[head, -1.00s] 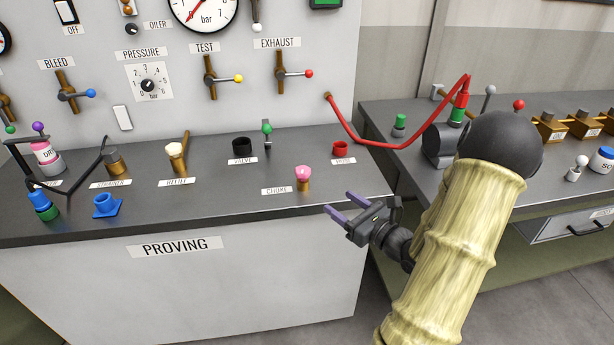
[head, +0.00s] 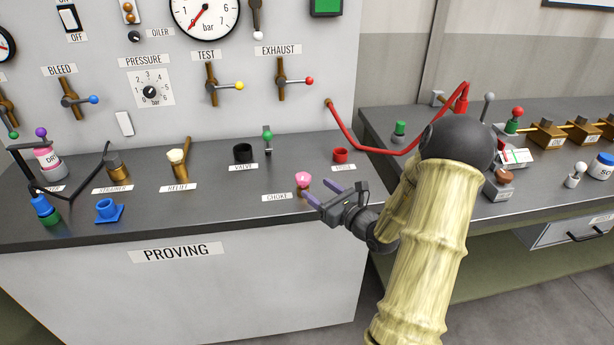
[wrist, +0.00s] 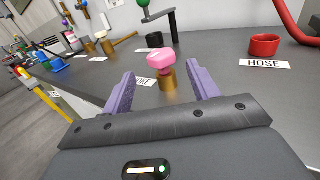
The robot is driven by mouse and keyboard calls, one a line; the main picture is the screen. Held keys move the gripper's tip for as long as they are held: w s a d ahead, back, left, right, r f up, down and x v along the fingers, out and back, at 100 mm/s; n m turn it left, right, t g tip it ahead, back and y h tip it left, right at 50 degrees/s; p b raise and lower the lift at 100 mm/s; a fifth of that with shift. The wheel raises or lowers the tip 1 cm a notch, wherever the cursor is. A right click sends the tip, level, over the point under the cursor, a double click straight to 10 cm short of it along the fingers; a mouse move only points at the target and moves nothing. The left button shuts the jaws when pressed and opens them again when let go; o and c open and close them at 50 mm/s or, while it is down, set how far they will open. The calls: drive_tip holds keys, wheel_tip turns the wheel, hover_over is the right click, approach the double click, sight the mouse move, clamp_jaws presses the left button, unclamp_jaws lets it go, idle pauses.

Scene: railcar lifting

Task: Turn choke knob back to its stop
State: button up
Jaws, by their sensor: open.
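The choke knob (head: 303,179) is a pink knob on a brass post, standing on the dark bench top behind the CHOKE label (head: 277,197). My gripper (head: 318,193) is open, with purple fingers, just right of and in front of the knob in the head view. In the wrist view the pink knob (wrist: 160,60) and its brass post stand ahead, between the lines of the two open fingers (wrist: 163,90). The fingers do not appear to touch the knob. The lower part of the post is partly hidden by a finger in the head view.
A red HOSE cup (head: 340,156) stands behind right of the knob, with a red hose (head: 372,146) beyond. A black VALVE cup (head: 242,152) and a green-tipped lever (head: 267,136) stand behind left. The RELIEF post (head: 178,164) is farther left. Bench top between is clear.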

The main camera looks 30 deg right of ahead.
sight(307, 181)
drive_tip(key=x, duration=0.7)
drive_tip(key=shift+w+p, duration=0.2)
drive_tip(key=shift+p, duration=0.1)
drive_tip(key=c, duration=0.9)
